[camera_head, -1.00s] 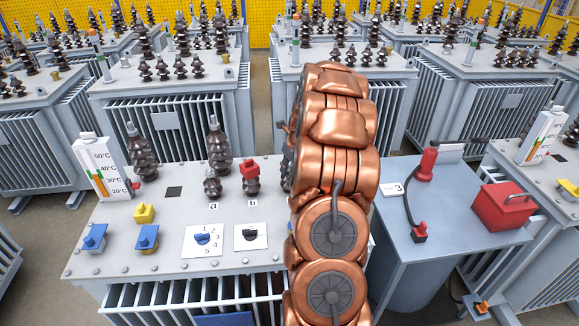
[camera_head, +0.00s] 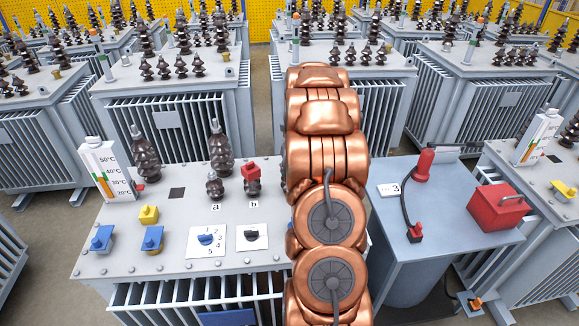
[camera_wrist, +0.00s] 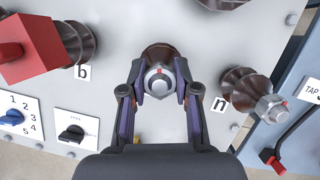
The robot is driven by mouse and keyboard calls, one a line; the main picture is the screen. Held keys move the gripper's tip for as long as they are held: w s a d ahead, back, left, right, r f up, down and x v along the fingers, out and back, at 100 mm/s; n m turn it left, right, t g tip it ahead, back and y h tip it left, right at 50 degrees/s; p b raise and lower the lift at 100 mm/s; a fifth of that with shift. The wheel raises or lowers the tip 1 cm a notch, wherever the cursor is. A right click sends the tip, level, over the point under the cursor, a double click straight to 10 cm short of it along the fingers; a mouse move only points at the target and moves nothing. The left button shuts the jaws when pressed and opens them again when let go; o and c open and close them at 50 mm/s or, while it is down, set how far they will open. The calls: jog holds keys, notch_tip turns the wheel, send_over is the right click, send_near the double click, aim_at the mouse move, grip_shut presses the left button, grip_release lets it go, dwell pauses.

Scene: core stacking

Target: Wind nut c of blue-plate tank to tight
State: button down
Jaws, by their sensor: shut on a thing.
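The tank (camera_head: 130,262) with a blue plate (camera_head: 228,317) on its front is at the lower left of the head view. Its top carries dark bushings labelled a and b. In the wrist view, a metal hex nut (camera_wrist: 158,82) with a red mark sits on a brown bushing between labels b (camera_wrist: 82,72) and n (camera_wrist: 219,104); its own label is hidden. My gripper (camera_wrist: 160,84) has its fingers on either side of this nut, shut on it. In the head view my copper arm hides the gripper and nut.
A red block (camera_wrist: 28,48) caps bushing b. The n bushing (camera_wrist: 246,90), with its own nut, stands close at right. A side table (camera_head: 440,215) holds a red box (camera_head: 497,208) and a cabled red tool (camera_head: 424,165). Other tanks fill the background.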

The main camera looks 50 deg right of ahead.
dwell(0.4)
jog(key=shift+m+h, duration=0.4)
jog(key=shift+m, duration=0.8)
jog(key=c, duration=0.8)
grip_release()
jog(key=shift+o, duration=0.2)
jog(key=shift+r, duration=0.1)
jog(key=v, duration=1.1)
jog(key=shift+r, duration=0.45)
jog(key=shift+a, duration=0.15)
